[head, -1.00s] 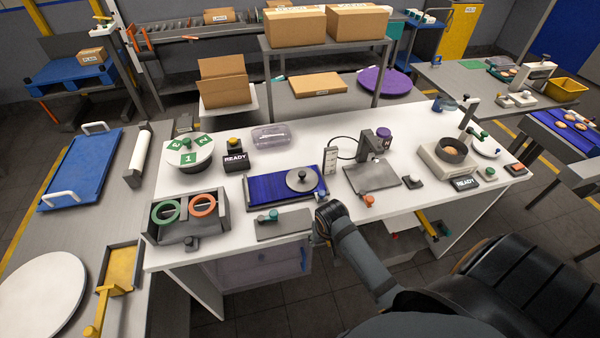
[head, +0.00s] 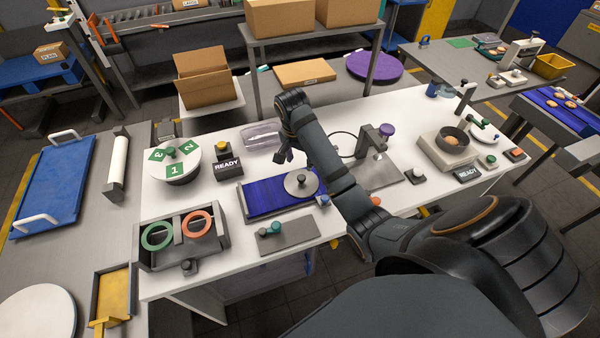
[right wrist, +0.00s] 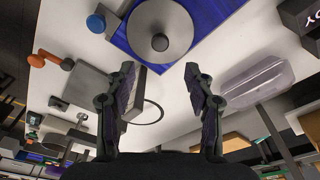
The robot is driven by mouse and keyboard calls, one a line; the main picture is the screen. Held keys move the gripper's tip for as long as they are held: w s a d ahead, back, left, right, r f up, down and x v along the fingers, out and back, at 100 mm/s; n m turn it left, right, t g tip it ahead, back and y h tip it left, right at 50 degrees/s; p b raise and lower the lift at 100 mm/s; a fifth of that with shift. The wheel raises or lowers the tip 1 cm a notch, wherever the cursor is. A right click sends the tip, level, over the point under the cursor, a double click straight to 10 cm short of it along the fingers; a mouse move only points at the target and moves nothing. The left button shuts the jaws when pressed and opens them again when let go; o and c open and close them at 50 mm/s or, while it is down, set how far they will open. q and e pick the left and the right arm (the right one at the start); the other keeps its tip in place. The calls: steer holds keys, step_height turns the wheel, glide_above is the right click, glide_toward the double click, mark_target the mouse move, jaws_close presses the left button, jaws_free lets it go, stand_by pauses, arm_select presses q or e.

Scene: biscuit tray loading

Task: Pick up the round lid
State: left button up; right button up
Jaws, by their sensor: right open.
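The round lid (head: 292,188) is a flat grey disc with a dark knob on top. It lies on the right end of the blue ribbed mat (head: 262,198) in the head view. In the right wrist view the lid (right wrist: 143,28) is at the top centre, beyond the fingertips. My right gripper (head: 283,156) is raised above the table, behind the lid in the head view, with its fingers pointing down. In the right wrist view the right gripper (right wrist: 160,70) is open, with nothing between its fingers and apart from the lid. My left gripper is not in view.
A clear purple-tinted container (head: 262,134) stands behind the mat, near my right gripper. A camera-like stand (head: 372,140) with a grey plate is to the right. A grey tray with green and orange rings (head: 197,223) is at the front left.

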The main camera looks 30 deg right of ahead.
steer(key=b, duration=0.4)
glide_above(301, 177)
steer(key=f, duration=0.4)
steer(key=shift+s+a+f, duration=0.2)
steer(key=shift+a+f, duration=0.05)
steer(key=shift+f, duration=0.15)
steer(key=shift+w, duration=0.15)
steer(key=f+b, duration=0.3)
steer(key=shift+s+f, duration=0.1)
steer(key=shift+s, duration=0.1)
steer(key=shift+w+d+f+p, duration=0.15)
steer(key=shift+f+p, duration=0.15)
steer(key=shift+f, duration=0.15)
steer(key=shift+w+d+f+p, duration=0.1)
steer(key=shift+f+p, duration=0.2)
steer(key=shift+f, duration=0.15)
steer(key=shift+s, duration=0.1)
steer(key=c, duration=0.4)
jaws_close()
